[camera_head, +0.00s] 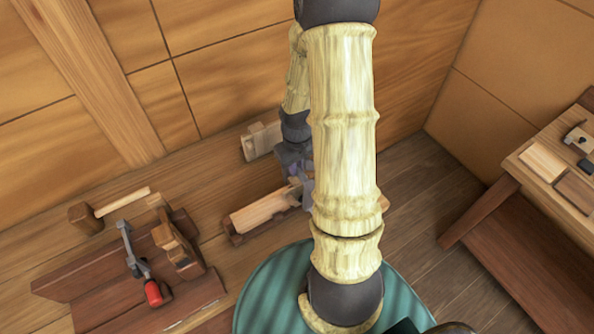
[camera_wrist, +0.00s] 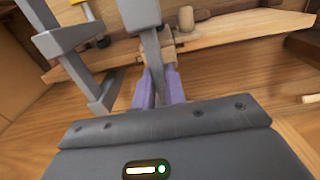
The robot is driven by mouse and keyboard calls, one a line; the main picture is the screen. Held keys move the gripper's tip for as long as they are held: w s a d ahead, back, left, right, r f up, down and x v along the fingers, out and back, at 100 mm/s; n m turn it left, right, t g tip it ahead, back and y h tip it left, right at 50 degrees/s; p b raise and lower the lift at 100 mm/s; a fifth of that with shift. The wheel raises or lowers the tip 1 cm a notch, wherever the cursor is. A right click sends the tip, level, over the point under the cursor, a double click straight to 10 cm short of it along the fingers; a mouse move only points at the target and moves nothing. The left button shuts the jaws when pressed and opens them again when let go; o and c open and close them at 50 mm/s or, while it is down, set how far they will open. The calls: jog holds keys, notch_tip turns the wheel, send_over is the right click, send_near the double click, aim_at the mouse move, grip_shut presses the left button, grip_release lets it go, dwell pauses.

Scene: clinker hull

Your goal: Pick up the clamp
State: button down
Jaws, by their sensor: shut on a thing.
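My gripper (camera_wrist: 160,88) has its purple fingers shut on a grey metal bar (camera_wrist: 150,55), which looks like part of a clamp. To its left in the wrist view is a grey metal frame with jaw-like arms (camera_wrist: 85,70) and a yellow part behind it; I cannot tell whether frame and bar join. In the head view my gripper (camera_head: 303,185) is low by the back wall, at a wooden tray, and my arm hides most of what it holds. A second clamp, grey with a red handle (camera_head: 153,293), lies on the brown bench at left, well apart from my gripper.
The wooden tray (camera_head: 236,238) holds a pale plank. A pale block (camera_head: 262,141) leans at the wall. The brown bench (camera_head: 75,283) at left bears a wooden plane (camera_head: 176,250); a mallet (camera_head: 85,217) lies behind it. A table (camera_head: 514,165) with tools stands right.

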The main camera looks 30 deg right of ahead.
notch_tip(320, 180, up, 8)
jog(key=shift+f+b, duration=0.2)
jog(key=shift+b, duration=0.2)
jog(key=shift+w, duration=0.1)
dwell(0.5)
